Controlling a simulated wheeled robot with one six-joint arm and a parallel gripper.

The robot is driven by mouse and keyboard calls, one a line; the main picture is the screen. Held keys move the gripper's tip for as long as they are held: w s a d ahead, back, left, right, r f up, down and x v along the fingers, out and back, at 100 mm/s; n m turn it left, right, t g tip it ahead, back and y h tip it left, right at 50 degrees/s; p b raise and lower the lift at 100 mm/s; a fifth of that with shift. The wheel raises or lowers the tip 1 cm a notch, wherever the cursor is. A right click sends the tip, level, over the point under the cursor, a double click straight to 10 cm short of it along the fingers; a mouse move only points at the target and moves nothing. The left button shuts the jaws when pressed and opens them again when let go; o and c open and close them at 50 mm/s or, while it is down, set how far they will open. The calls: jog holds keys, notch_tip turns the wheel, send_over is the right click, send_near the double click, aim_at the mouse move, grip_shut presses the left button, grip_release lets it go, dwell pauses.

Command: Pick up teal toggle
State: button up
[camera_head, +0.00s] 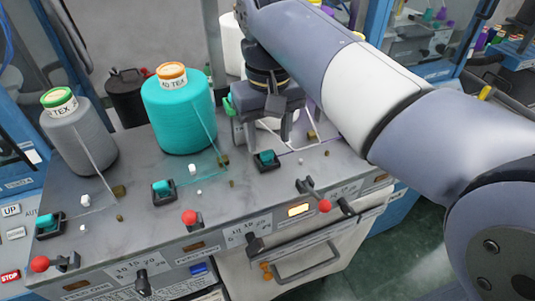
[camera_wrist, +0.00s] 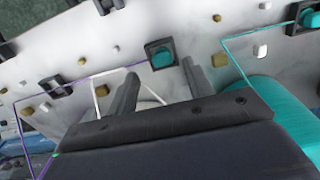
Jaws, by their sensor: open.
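A teal toggle (camera_head: 266,157) stands in a square black base on the grey panel. My gripper (camera_head: 267,141) is above and just behind it, pointing down, with its jaws open and empty. In the wrist view, the same teal toggle (camera_wrist: 160,54) shows just beyond the two fingertips (camera_wrist: 161,69), roughly centred between them. No contact is visible. A second teal toggle (camera_head: 163,188) is left of it, also at the upper right of the wrist view (camera_wrist: 311,17). A third teal toggle (camera_head: 46,221) is at the far left.
A large teal yarn cone (camera_head: 179,110) stands left of my gripper, and a grey cone (camera_head: 79,137) farther left. Thin yarn strands run over the panel among small white and brass pegs. Red-knobbed levers (camera_head: 323,205) line the panel's front edge.

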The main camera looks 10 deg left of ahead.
aim_at(267, 152)
jog(key=shift+s+a+f, duration=0.1)
jog(key=shift+a+f, duration=0.05)
jog(key=shift+f, duration=1.5)
jog(key=shift+c, duration=0.6)
jog(key=c, duration=0.8)
